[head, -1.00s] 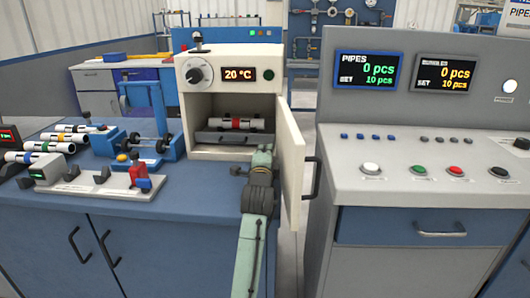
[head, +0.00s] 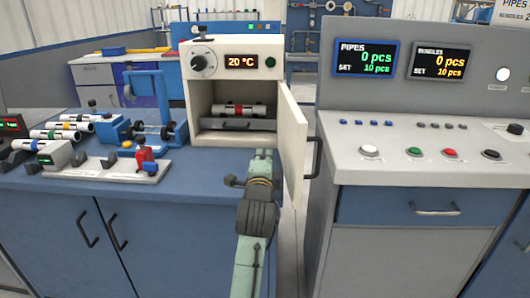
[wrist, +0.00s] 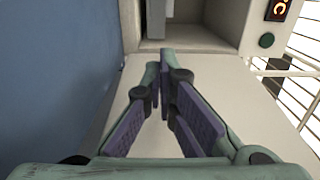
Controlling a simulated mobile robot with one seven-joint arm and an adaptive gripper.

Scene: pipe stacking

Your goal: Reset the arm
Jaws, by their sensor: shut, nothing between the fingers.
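My gripper (wrist: 164,68) shows in the wrist view with both dark-padded fingers brought together at the tips, nothing between them. It is over a pale surface in front of the white oven (wrist: 205,32). In the head view my arm rises from the bottom centre, and its end is in front of the oven (head: 235,47), left of the open oven door (head: 292,140). A pipe bundle with a red band (head: 240,109) lies inside the oven on a grey tray (head: 235,124).
The oven door stands open close to the right of my arm. A control panel (head: 430,165) with buttons and two screens stands at the right. Several banded pipes (head: 62,134) and a fixture with red clamps (head: 145,157) are on the blue bench (head: 150,195) at left.

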